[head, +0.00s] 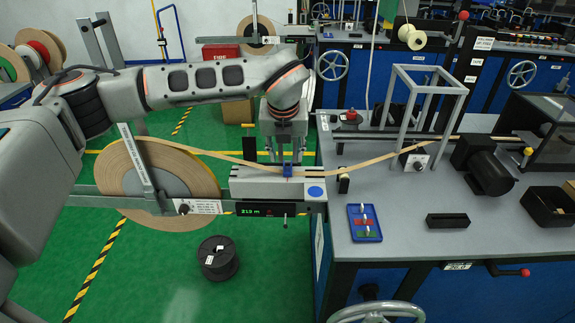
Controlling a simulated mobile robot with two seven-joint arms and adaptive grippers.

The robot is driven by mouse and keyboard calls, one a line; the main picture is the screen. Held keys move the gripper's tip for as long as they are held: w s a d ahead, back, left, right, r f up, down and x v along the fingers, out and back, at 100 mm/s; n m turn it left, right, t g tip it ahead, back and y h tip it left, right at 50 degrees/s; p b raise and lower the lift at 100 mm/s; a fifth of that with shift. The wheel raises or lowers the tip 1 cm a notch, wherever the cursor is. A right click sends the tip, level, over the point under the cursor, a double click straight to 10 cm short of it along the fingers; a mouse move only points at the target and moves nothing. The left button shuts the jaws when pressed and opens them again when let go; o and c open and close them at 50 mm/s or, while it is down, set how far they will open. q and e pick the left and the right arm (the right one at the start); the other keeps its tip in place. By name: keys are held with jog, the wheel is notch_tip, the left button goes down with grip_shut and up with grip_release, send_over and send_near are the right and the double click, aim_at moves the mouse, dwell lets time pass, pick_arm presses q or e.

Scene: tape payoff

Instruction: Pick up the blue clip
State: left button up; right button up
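The blue clip (287,171) is small and sits at the tan tape, on top of the grey block with the digital readout. My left gripper (287,160) points straight down from above, with its fingertips right at the clip. The fingers are too small in the view to tell whether they touch or grip it. My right gripper is not in view.
The tan tape (225,156) runs from the large reel (195,178) across the block (250,182) to the grey frame (425,100) on the bench. A blue tray (357,234) with small red and green items lies right of the block. A black spool (218,262) stands on the floor.

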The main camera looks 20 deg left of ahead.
aim_at(288, 164)
pick_arm(q)
jog(key=shift+w+a+f, duration=0.2)
jog(key=shift+w+a, duration=0.2)
jog(key=x, duration=0.4)
jog(key=p+x, duration=0.1)
jog(key=x, duration=0.1)
jog(key=shift+w+d+f, duration=0.25)
jog(key=shift+d+f, duration=0.1)
grip_shut()
